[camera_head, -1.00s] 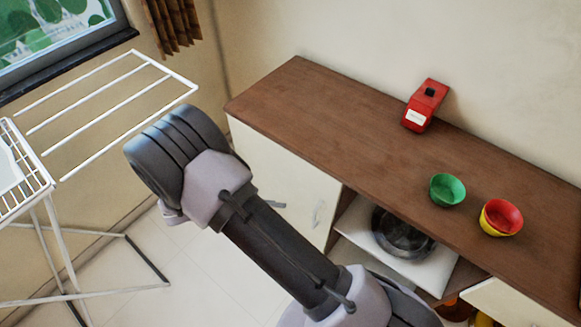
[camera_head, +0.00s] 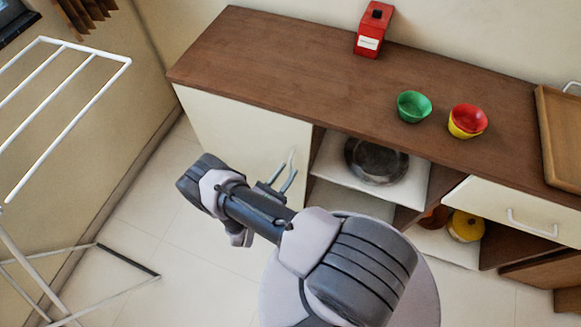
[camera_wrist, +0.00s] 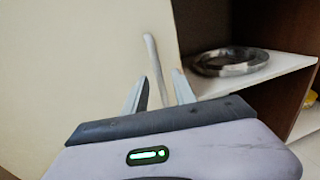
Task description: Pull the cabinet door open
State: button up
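The cream cabinet door (camera_head: 235,130) is at the left end of the wooden cabinet and looks closed. Its slim vertical handle (camera_head: 291,158) is near the door's right edge. In the wrist view the door (camera_wrist: 90,60) fills the left side, and the pale handle (camera_wrist: 152,58) runs down into the space between my fingers. My gripper (camera_head: 283,174) points at the door by the handle. The wrist view shows my gripper (camera_wrist: 160,86) open, with a finger on each side of the handle's lower part. I cannot tell whether either finger touches it.
Right of the door, open shelves hold a dark round pan (camera_head: 375,162) and a yellow pot (camera_head: 466,226). A red box (camera_head: 373,32), a green bowl (camera_head: 413,107) and red and yellow bowls (camera_head: 467,122) stand on top. A white drying rack (camera_head: 75,100) stands left; tiled floor lies between.

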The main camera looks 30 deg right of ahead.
aim_at(290, 168)
jog(key=shift+x, duration=1.5)
grip_shut()
